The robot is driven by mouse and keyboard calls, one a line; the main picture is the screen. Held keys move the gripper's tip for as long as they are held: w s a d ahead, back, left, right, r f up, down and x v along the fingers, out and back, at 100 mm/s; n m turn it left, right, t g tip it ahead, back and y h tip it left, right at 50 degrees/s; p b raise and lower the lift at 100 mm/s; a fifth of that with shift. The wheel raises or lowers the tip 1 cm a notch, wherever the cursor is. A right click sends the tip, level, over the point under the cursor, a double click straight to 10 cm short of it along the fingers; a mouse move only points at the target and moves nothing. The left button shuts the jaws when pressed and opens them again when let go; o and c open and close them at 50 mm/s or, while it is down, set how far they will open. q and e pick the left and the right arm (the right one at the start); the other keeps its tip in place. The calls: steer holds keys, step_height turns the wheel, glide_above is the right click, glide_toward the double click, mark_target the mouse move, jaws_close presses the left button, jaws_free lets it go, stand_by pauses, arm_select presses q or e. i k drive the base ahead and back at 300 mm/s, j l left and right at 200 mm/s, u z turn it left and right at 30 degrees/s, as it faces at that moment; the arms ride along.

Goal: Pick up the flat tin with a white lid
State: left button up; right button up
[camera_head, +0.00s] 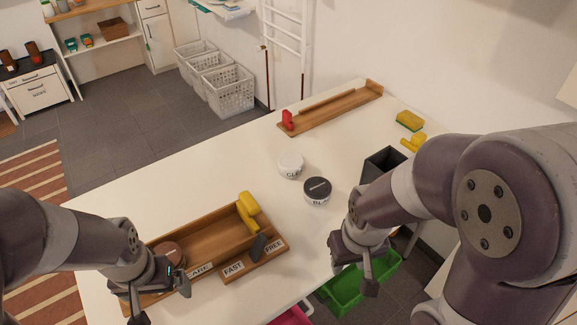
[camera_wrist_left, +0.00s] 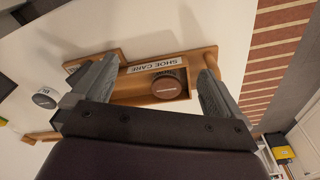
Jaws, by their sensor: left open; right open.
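The flat tin with a white lid (camera_head: 291,166) stands upright near the middle of the white table in the head view, its label partly readable as "CLE". Beside it, nearer to me, is a similar tin with a black lid (camera_head: 317,191); it also shows in the left wrist view (camera_wrist_left: 45,100). My left gripper (camera_head: 160,294) is open and empty, over the near left end of the wooden shoe care tray. In the left wrist view my left gripper (camera_wrist_left: 155,90) has its fingers wide apart. My right gripper (camera_head: 355,282) is open and empty at the table's near right edge.
The wooden tray (camera_head: 205,238) holds a brown-lidded tin (camera_wrist_left: 166,88) and a yellow-handled brush (camera_head: 247,209). A wooden rack (camera_head: 335,108) lies at the back. A dark box (camera_head: 384,162) and yellow sponge (camera_head: 409,120) are right. A green crate (camera_head: 345,295) sits below the edge.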

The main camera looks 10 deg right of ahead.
mark_target(290, 164)
steer(key=l+u, duration=0.25)
steer(key=u, duration=0.2)
steer(key=l+u, duration=0.25)
steer(key=u, duration=0.2)
steer(key=l+u, duration=0.25)
steer(key=u, duration=0.2)
steer(key=l+u, duration=0.1)
steer(key=l, duration=0.3)
steer(key=k+l+u, duration=0.1)
steer(key=l, duration=0.3)
steer(key=k+l+u, duration=0.1)
steer(key=l, duration=0.3)
steer(key=k+l, duration=0.15)
steer(key=l, duration=0.2)
steer(key=u, duration=0.05)
